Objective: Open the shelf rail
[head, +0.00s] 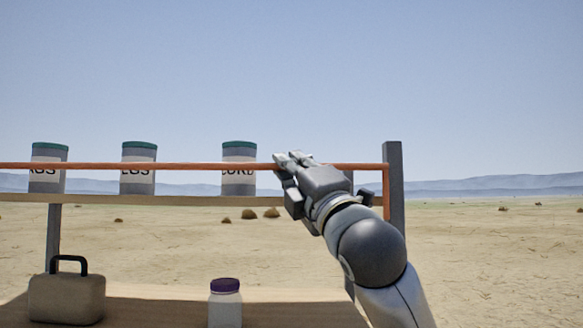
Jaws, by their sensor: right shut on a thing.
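The shelf rail (150,166) is a thin orange-red bar that runs across the front of the shelf (150,198). It bends down at its right end beside the grey post (394,185). My right gripper (288,163) is at the rail, to the right of the rightmost canister, and is shut on the rail. The gripper and wrist hide part of the rail. My left gripper does not show.
Three grey canisters with green lids, the left (48,155), middle (138,155) and right (239,155), stand on the shelf behind the rail. A tan case (67,298) and a purple-lidded jar (225,308) stand on the lower tabletop (160,308). Open desert lies beyond.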

